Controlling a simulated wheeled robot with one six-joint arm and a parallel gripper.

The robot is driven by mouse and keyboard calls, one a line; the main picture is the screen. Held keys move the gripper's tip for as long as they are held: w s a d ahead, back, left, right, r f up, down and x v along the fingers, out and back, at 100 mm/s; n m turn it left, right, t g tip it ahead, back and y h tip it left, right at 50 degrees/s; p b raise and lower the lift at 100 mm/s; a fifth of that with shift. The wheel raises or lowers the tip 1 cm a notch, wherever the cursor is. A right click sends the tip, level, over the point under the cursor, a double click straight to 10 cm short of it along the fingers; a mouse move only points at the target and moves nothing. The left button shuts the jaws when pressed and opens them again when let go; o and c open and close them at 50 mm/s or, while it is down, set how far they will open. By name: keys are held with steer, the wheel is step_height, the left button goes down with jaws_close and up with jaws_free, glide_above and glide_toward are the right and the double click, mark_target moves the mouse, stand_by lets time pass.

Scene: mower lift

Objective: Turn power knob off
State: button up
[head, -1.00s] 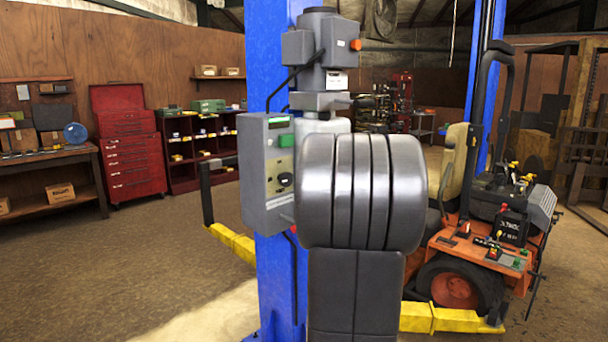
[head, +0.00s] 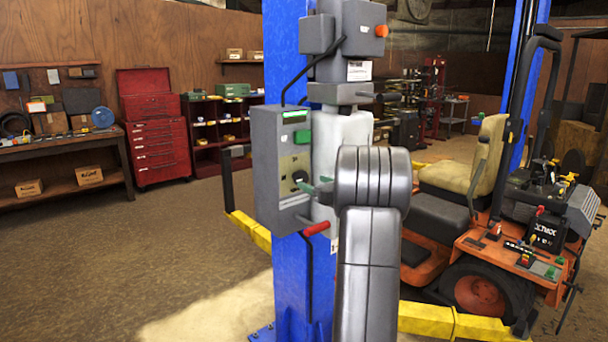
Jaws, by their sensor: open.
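The grey control box (head: 268,165) is fixed to the blue lift post. A dark round knob (head: 299,176) sits on the beige panel on its face; I cannot read its setting. My gripper (head: 315,188) shows as green fingertips just right of the knob, by the box's right edge. It is open and empty, and its fingers appear apart from the knob, though the exact gap is hard to judge. My grey arm hides the rest of the gripper.
A green button (head: 302,137) is above the knob, and a red-gripped lever (head: 316,229) sticks out below. The blue post (head: 290,275) stands behind. An orange mower (head: 490,240) sits at right on yellow lift arms (head: 455,322). Open floor lies at left.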

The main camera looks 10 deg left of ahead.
mark_target(303, 178)
steer(key=p+x, duration=0.1)
steer(key=x, duration=0.5)
steer(key=shift+p, duration=0.3)
steer(key=shift+c, duration=0.4)
steer(key=c, duration=0.9)
